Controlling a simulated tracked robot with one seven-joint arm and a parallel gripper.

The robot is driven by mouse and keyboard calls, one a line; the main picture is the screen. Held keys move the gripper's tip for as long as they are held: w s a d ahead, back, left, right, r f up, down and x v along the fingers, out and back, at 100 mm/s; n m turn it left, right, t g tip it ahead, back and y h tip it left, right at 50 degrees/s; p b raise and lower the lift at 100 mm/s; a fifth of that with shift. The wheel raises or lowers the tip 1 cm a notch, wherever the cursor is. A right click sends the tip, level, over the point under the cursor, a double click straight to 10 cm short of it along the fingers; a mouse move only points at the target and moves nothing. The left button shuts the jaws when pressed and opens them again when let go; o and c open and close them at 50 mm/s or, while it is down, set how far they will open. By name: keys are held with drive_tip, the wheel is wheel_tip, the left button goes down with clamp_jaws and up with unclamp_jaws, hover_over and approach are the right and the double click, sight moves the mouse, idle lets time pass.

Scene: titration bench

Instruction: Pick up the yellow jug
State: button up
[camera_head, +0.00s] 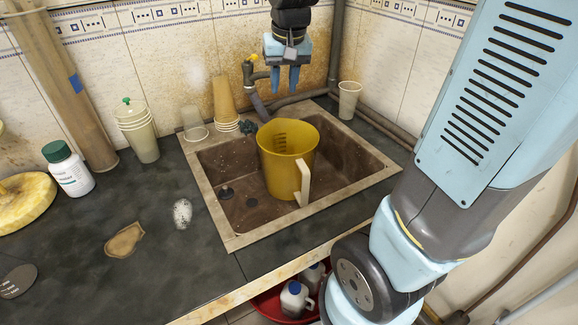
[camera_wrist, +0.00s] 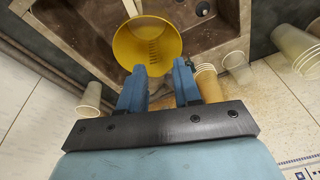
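The yellow jug (camera_head: 284,160) stands upright in the brown sink (camera_head: 228,160), with its pale handle (camera_head: 303,182) facing the front right. In the wrist view the jug (camera_wrist: 147,45) shows its open mouth just beyond my fingertips. My gripper (camera_head: 285,88) hangs above the back edge of the sink, behind and above the jug. Its two blue fingers (camera_wrist: 160,72) are apart with nothing between them. The jug's base is partly hidden by its own body and handle.
Stacked tan cups (camera_head: 224,102), a clear cup (camera_head: 194,124) and a tap (camera_head: 252,75) stand behind the sink. A single cup (camera_head: 349,99) is at the back right corner. A white bottle (camera_head: 68,169) and a cup stack (camera_head: 138,132) stand on the left counter. A red basin (camera_head: 270,307) is below.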

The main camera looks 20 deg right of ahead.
drive_tip(key=w+a+f+g+h, duration=0.1)
drive_tip(key=w+a+f+g, duration=0.35)
drive_tip(key=w+f, duration=1)
drive_tip(key=shift+m+t, duration=0.4)
drive_tip(key=shift+t, duration=0.45)
drive_tip(key=shift+s+f, duration=0.15)
drive_tip(key=shift+f, duration=2.25)
drive_tip(key=shift+s+f, duration=0.2)
drive_tip(key=shift+f, duration=2.25)
drive_tip(key=shift+s+f, duration=0.15)
drive_tip(key=shift+f, duration=2.25)
drive_tip(key=shift+c, duration=0.4)
clamp_jaws()
